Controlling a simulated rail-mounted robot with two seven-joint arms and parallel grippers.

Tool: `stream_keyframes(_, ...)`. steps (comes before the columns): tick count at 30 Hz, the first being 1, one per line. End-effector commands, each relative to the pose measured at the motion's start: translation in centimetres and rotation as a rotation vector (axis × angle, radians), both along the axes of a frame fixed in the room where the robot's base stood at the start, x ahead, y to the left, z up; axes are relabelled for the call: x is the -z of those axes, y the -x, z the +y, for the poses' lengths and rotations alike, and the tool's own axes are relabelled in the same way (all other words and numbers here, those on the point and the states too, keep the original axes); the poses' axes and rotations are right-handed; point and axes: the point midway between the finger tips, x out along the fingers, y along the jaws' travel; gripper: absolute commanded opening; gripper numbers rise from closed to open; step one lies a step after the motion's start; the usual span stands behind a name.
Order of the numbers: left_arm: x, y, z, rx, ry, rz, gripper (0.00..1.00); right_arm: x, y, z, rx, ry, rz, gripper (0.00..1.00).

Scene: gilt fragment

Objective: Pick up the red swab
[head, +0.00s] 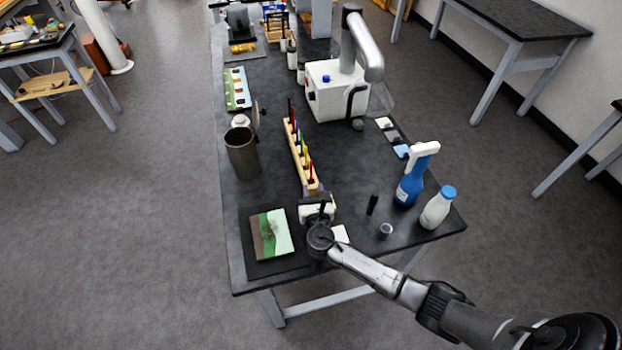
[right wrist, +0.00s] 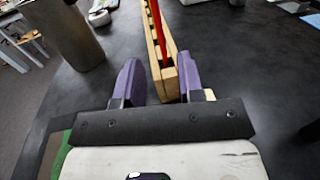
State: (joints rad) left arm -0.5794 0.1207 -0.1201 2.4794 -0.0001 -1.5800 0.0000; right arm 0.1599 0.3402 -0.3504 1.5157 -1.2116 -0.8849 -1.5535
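The red swab (head: 311,173) stands upright at the near end of a long, narrow wooden rack (head: 297,153) on the black table. Other coloured swabs stand in a row behind it. In the right wrist view the red swab (right wrist: 168,38) rises from the rack (right wrist: 170,86), just ahead of my fingers. My right gripper (head: 315,192) is over the near end of the rack. In the right wrist view its purple fingers (right wrist: 158,70) are apart, one on each side of the rack's near end, with no swab between them. My left gripper is not in view.
A dark cylindrical pot (head: 242,155) stands left of the rack. A small painted panel (head: 271,235) lies at the front left. A blue spray bottle (head: 408,190) and white bottle (head: 437,210) stand at right. A white machine (head: 330,95) stands behind.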

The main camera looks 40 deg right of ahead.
Motion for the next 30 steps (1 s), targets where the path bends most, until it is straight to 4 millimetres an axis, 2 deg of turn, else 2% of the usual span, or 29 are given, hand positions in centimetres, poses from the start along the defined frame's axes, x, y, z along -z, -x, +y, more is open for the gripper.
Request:
stream_keyframes(3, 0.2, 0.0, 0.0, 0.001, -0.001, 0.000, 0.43, 0.0, -1.1, -0.7, 0.000, 0.000, 0.000, 0.35)
stream_keyframes(11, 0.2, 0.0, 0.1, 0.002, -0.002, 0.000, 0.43, 0.0, -2.1, -1.4, 0.001, -0.002, -0.001, 0.35)
stream_keyframes(21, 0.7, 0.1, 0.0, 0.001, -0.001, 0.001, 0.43, -0.2, -5.4, -3.6, 0.000, -0.002, 0.000, 0.35)
stream_keyframes(30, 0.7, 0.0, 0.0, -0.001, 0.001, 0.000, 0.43, -0.2, -5.9, -4.0, 0.000, -0.004, 0.000, 0.35)
